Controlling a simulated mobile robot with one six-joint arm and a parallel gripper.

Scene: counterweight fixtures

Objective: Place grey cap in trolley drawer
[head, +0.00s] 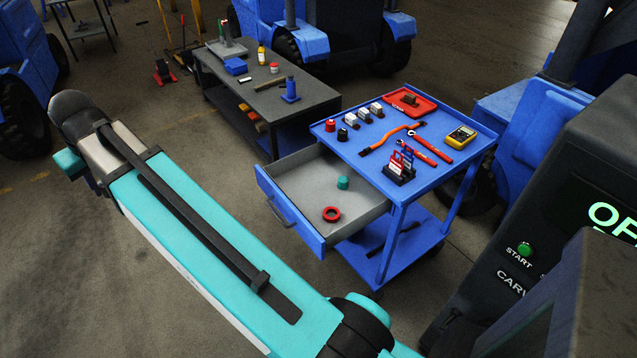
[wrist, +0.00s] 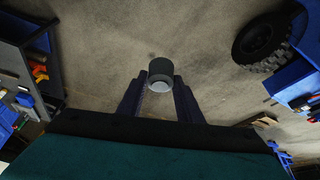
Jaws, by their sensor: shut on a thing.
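In the wrist view the grey cap (wrist: 160,68), a short dark cylinder with a lighter end, sits between the fingertips of my gripper (wrist: 160,86). My gripper is shut on it and holds it over the concrete floor. In the head view my arm reaches to the upper left, and the gripper and cap are hidden. The trolley drawer (head: 309,172) is pulled open at the left of the blue trolley (head: 446,178), well to the right of my arm's far end. A teal cap (head: 343,183) and a red ring (head: 331,214) are in the drawer.
The trolley top carries tools, small caps, a red tray (head: 410,101) and a yellow meter (head: 461,136). A dark workbench (head: 285,95) stands behind the drawer. A control panel (head: 560,220) is close at the right. Open floor lies between arm and drawer.

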